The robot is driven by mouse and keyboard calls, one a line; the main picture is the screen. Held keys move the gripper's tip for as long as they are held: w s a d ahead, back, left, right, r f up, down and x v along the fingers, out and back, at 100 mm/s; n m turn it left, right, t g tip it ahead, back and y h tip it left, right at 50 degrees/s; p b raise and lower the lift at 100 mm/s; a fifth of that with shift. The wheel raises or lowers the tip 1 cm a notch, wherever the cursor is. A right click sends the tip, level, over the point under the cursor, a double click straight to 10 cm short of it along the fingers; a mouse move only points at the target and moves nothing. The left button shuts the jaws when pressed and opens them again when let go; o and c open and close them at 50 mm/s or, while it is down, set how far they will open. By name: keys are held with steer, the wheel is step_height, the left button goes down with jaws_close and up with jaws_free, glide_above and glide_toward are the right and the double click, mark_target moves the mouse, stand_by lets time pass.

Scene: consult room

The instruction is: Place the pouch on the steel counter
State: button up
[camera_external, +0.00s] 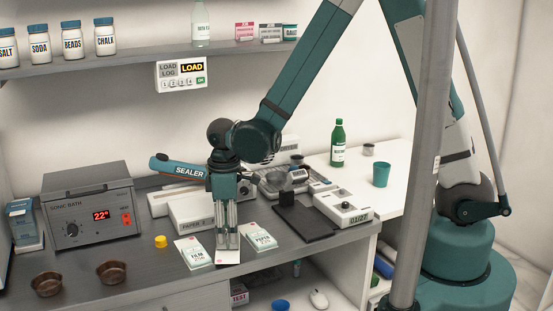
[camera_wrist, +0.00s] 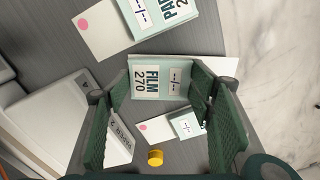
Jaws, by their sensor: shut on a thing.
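My gripper (camera_external: 227,247) points straight down over the front of the grey steel counter (camera_external: 190,285). It is shut on a pale pouch, whose white lower end (camera_external: 229,257) shows below the fingertips. In the wrist view the pouch (camera_wrist: 150,84), labelled FILM 270, lies between the two green pads. I cannot tell whether its lower end touches the counter. A pouch marked FILM (camera_external: 193,252) lies flat to the left of the gripper, and another pouch (camera_external: 258,237) lies to the right, marked PAP in the wrist view (camera_wrist: 150,12).
A white paper box (camera_external: 191,213) stands behind the gripper, with the sealer (camera_external: 176,167) above it. A yellow cap (camera_external: 161,241), brown bowls (camera_external: 111,271) and the sonic bath (camera_external: 88,208) are on the left. A dark scale plate (camera_external: 303,223) is on the right.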

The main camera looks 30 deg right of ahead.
steer(key=shift+f+b, duration=0.55)
steer(key=shift+f, duration=0.05)
stand_by(0.6)
steer(key=o, duration=0.9)
steer(key=shift+r, duration=0.2)
steer(key=shift+r, duration=5.85)
